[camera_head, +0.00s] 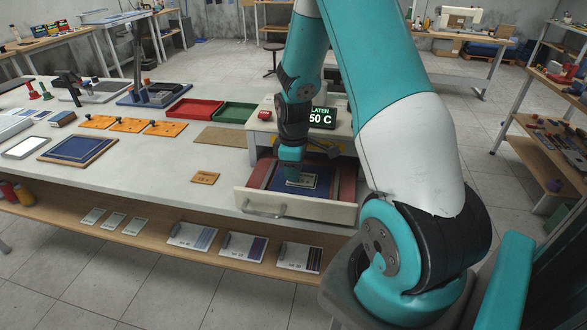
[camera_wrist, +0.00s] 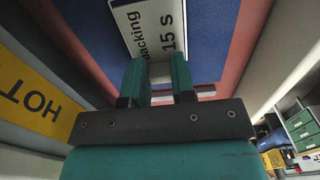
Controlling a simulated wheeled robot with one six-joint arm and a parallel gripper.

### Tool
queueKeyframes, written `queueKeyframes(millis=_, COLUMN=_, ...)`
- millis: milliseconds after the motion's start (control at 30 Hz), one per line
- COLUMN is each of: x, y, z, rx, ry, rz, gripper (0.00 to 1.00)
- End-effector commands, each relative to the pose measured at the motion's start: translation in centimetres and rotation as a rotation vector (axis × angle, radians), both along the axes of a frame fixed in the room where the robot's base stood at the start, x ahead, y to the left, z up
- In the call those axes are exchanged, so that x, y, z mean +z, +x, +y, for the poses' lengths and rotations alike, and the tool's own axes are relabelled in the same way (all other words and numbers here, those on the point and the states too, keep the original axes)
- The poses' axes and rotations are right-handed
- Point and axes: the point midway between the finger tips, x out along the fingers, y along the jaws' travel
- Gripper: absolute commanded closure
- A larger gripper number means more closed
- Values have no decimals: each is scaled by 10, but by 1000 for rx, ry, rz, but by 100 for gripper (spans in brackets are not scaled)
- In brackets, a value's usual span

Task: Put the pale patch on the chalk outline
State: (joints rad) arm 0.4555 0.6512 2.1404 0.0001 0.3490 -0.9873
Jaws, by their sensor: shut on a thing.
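My gripper (camera_head: 291,178) reaches down into an open drawer of the press. Just beyond the fingertips is a white card (camera_wrist: 150,22) printed "15 s", with part of a word ending in "acking". The card is over the blue surface (camera_wrist: 205,40) in the drawer. I cannot make out the chalk outline in either view.
The drawer (camera_head: 300,207) has reddish strips inside and a front handle. The press behind it shows a "50 C" display (camera_head: 322,117). A yellow "HOT" label (camera_wrist: 28,105) is beside my gripper. Left on the table are a blue panel (camera_head: 78,149), orange plates (camera_head: 130,125) and red and green trays (camera_head: 195,109).

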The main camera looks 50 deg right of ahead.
Motion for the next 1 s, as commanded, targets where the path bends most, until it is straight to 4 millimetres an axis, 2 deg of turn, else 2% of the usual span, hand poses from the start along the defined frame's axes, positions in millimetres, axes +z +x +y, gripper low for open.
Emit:
queueKeyframes(millis=233, x=-4, y=0, z=0, rx=0, ry=0, rz=0, gripper=98)
queueKeyframes(millis=267, x=-3, y=0, z=0, rx=0, ry=0, rz=0, gripper=69)
queueKeyframes(millis=333, x=-3, y=0, z=0, rx=0, ry=0, rz=0, gripper=53)
queueKeyframes(millis=367, x=-3, y=0, z=0, rx=0, ry=0, rz=0, gripper=50)
queueKeyframes(millis=567, x=-2, y=0, z=0, rx=0, ry=1, rz=1, gripper=50)
queueKeyframes(millis=733, x=8, y=1, z=0, rx=0, ry=-2, rz=-3, gripper=50)
queueKeyframes(millis=867, x=32, y=1, z=-1, rx=0, ry=-3, rz=-6, gripper=50)
queueKeyframes(millis=1000, x=64, y=1, z=-1, rx=0, ry=-3, rz=-6, gripper=50)
